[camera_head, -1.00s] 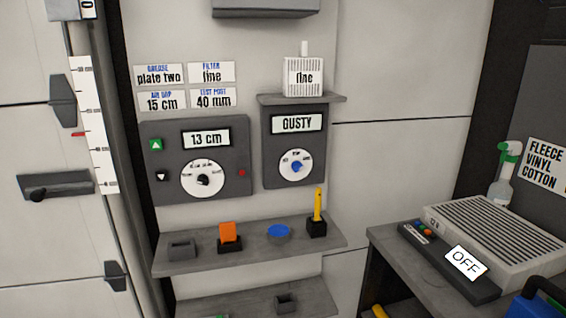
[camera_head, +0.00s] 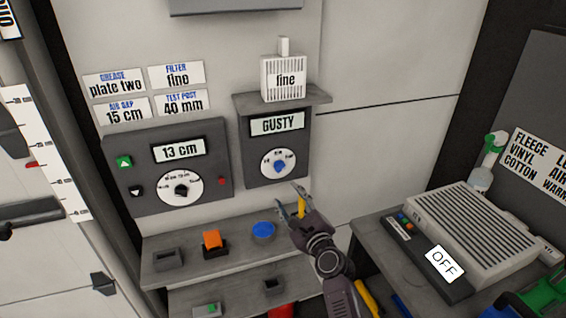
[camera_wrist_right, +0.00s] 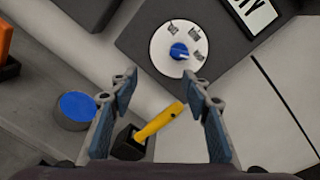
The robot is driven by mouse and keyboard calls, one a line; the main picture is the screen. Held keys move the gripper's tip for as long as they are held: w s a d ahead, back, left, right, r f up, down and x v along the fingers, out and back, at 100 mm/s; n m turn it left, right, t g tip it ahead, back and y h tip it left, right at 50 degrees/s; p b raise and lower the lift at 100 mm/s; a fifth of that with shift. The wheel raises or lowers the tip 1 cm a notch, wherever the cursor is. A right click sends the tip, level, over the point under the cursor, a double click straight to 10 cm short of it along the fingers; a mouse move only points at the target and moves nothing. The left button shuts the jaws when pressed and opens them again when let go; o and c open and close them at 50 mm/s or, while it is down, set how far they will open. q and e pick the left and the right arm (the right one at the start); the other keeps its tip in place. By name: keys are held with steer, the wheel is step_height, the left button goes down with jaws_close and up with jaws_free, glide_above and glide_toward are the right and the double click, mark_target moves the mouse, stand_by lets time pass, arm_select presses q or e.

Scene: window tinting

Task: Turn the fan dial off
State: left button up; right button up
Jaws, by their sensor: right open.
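The fan dial (camera_head: 279,166) is a blue knob on a white round face, on a dark panel below a display reading GUSTY (camera_head: 277,124). In the right wrist view the blue knob (camera_wrist_right: 179,51) sits ahead of the fingertips, above the middle. My right gripper (camera_head: 290,201) is open and empty, below and slightly right of the dial and apart from it. Its two fingers (camera_wrist_right: 160,82) also show in the right wrist view, with a gap between them. The dial's small markings are too blurred to read. My left gripper is not in view.
A yellow tool (camera_wrist_right: 158,122) stands in a dark holder close under my right gripper. A blue disc (camera_head: 263,230) and an orange block (camera_head: 212,240) are on the shelf (camera_head: 185,270). A second dial (camera_head: 181,189) is on the 13 cm panel. A filter box (camera_head: 283,78) stands above.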

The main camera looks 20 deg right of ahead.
mark_target(282, 170)
steer(key=w+b, duration=0.1)
steer(key=w, duration=0.2)
steer(key=w+r+m+b, duration=0.1)
steer(key=w, duration=0.2)
steer(key=w+d+r+m+b, duration=0.1)
steer(key=w, duration=0.2)
steer(key=shift+r+t+h, duration=0.25)
steer(key=shift+t+h, duration=0.05)
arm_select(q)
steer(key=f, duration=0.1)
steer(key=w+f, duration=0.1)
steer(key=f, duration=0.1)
arm_select(e)
steer(key=c, duration=1.1)
